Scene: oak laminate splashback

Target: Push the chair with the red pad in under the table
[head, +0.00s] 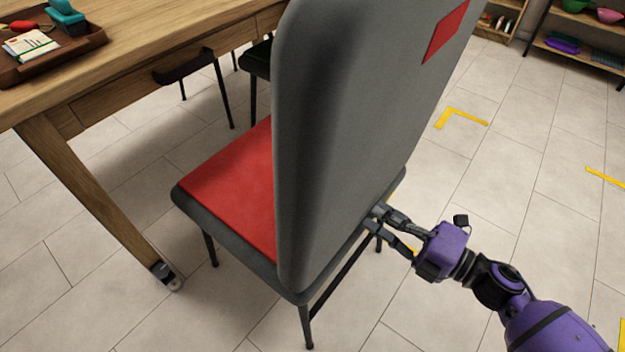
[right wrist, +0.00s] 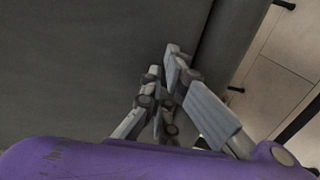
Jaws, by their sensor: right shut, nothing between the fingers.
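The chair with the red pad (head: 232,180) stands in the middle of the head view, its grey backrest (head: 345,130) towards me and its seat towards the wooden table (head: 130,45) on the left. A gap of floor shows between the seat and the table's leg. My right gripper (head: 372,218) is shut and empty, its fingertips at the lower rear of the backrest. In the right wrist view the fingers (right wrist: 170,85) are against or very near the grey backrest (right wrist: 80,60); contact cannot be told for certain. My left gripper is out of view.
The table leg (head: 95,200) with a caster slants down near the seat's left side. A dark chair (head: 257,60) stands behind by the table. A tray (head: 55,52) with small items lies on the table. Shelves (head: 580,45) stand at the back right. Tiled floor with yellow marks is clear at right.

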